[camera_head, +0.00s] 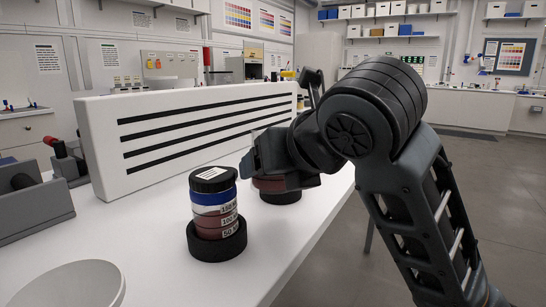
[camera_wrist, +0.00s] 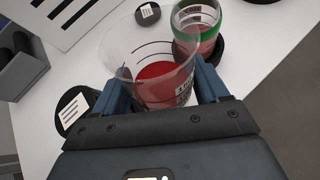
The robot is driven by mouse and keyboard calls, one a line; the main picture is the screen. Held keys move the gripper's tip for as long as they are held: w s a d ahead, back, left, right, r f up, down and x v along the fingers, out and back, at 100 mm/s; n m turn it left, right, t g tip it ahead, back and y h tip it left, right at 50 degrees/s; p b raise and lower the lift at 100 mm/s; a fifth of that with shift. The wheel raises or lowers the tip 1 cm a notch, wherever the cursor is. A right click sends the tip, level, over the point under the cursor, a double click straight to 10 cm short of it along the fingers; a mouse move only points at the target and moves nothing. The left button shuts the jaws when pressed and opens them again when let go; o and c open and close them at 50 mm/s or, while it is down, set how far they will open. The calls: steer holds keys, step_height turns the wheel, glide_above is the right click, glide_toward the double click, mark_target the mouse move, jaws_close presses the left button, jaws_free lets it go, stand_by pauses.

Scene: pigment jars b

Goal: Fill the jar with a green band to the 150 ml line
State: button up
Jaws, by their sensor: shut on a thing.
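My gripper (camera_wrist: 160,98) is shut on a clear measuring cup (camera_wrist: 128,45), its blue fingers on either side. Red liquid (camera_wrist: 158,80) lies in the lower part of the cup. The jar with a green band (camera_wrist: 197,38) stands open just beyond the cup, to the right, with red in it and a black ring at its foot. The cup's rim overlaps this jar in the wrist view; whether they touch I cannot tell. The jar's level against its lines is unreadable. In the head view my gripper (camera_head: 262,158) mostly hides both.
A lidded jar with a blue band (camera_head: 212,197) stands in a black ring on the white table, left of my gripper. A white slotted panel (camera_head: 190,140) stands behind. A black labelled lid (camera_wrist: 148,13) shows beyond the cup.

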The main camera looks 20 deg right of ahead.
steer(key=shift+w+f, duration=0.1)
steer(key=shift+f, duration=0.5)
steer(key=shift+w+d+r+g+y+p, duration=0.1)
steer(key=shift+r+g+y+p, duration=0.15)
steer(key=shift+g+p, duration=0.4)
steer(key=shift+w+d+r+m+g+y+p, duration=0.2)
steer(key=shift+w+r+m+g+y+p, duration=0.25)
steer(key=shift+p, duration=1.2)
steer(key=shift+w+d+r+m+g+y+p, duration=0.25)
steer(key=shift+g+p, duration=0.35)
steer(key=shift+p, duration=1)
steer(key=shift+r+g+p, duration=0.45)
steer(key=shift+g+p, duration=0.05)
steer(key=shift+p, duration=1.05)
steer(key=shift+r+m+g+y+p, duration=0.8)
steer(key=shift+r+g+y+p, duration=0.65)
steer(key=shift+p, duration=2.45)
steer(key=shift+r+g+p, duration=0.3)
steer(key=shift+g+p, duration=0.65)
steer(key=shift+p, duration=0.2)
